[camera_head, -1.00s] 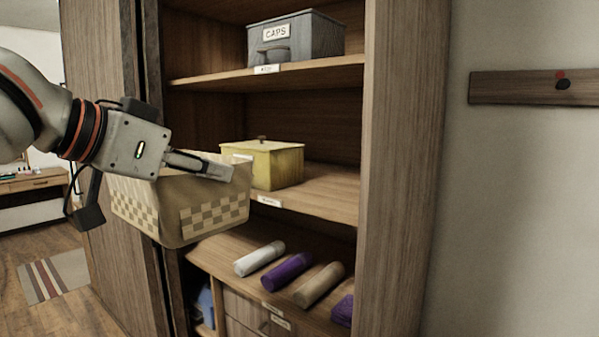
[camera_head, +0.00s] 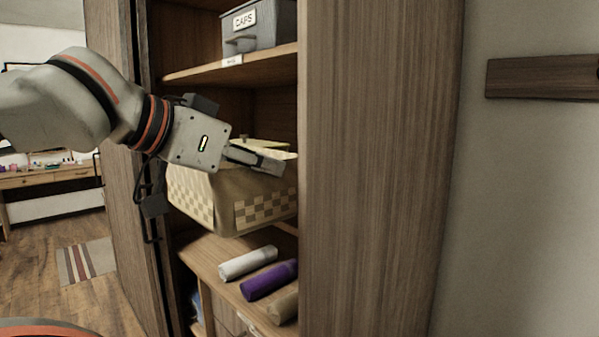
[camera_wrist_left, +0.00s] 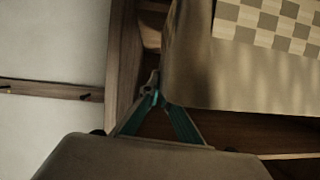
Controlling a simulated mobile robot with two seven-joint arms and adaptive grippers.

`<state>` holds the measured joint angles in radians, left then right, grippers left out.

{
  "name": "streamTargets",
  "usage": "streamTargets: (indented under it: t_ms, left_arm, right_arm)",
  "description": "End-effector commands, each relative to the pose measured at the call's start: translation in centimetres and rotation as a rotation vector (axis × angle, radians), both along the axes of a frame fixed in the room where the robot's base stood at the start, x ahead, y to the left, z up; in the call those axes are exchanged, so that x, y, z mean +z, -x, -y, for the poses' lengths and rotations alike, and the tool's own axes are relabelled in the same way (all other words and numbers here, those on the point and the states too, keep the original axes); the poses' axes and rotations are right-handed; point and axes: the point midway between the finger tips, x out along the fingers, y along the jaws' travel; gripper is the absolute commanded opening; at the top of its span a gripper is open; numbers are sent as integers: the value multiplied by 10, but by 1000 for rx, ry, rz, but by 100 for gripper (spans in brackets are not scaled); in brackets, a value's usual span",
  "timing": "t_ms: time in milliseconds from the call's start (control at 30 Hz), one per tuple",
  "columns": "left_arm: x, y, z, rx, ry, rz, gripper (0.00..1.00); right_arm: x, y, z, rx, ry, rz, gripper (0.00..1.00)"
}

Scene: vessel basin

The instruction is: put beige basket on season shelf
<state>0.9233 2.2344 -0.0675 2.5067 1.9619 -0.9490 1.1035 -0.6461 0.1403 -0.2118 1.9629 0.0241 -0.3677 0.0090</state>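The beige basket (camera_head: 215,205), with checkered bands, hangs in the air at the wardrobe opening, level with the middle shelf (camera_head: 287,228). My left gripper (camera_head: 268,162) is shut on the basket's upper rim. In the left wrist view the basket wall (camera_wrist_left: 235,75) fills the upper right, and the gripper's teal fingers (camera_wrist_left: 156,100) meet near its edge. The basket hides most of the middle shelf, and the shelf's label is not readable. My right gripper is not in view.
A yellow lidded box (camera_head: 262,143) stands behind the basket, mostly hidden. A grey CAPS box (camera_head: 262,28) sits on the upper shelf (camera_head: 235,68). Rolled items, including a purple roll (camera_head: 268,280), lie below. The wardrobe's side panel (camera_head: 375,170) is close right of the basket.

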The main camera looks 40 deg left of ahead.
Motion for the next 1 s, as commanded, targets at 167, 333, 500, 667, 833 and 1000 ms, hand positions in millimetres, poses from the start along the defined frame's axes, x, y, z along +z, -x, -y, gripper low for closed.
streamTargets:
  t_ms: [167, 333, 500, 667, 833, 1000]
  left_arm:
    - [3, -20, 1, -3, 1, -3, 0]
    - [3, -42, 2, -4, 0, -4, 0]
    - [-1, -64, 2, -1, 0, -2, 0]
    - [-1, -84, 2, 0, 1, -3, 0]
    - [-1, -106, 3, 0, -1, -3, 0]
    - [-1, -130, 4, 1, -1, -3, 0]
  right_arm:
    - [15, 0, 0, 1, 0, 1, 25]
    - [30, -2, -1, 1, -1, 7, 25]
    - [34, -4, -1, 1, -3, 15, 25]
    - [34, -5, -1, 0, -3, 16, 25]
    - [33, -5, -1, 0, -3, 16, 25]
    - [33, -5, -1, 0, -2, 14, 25]
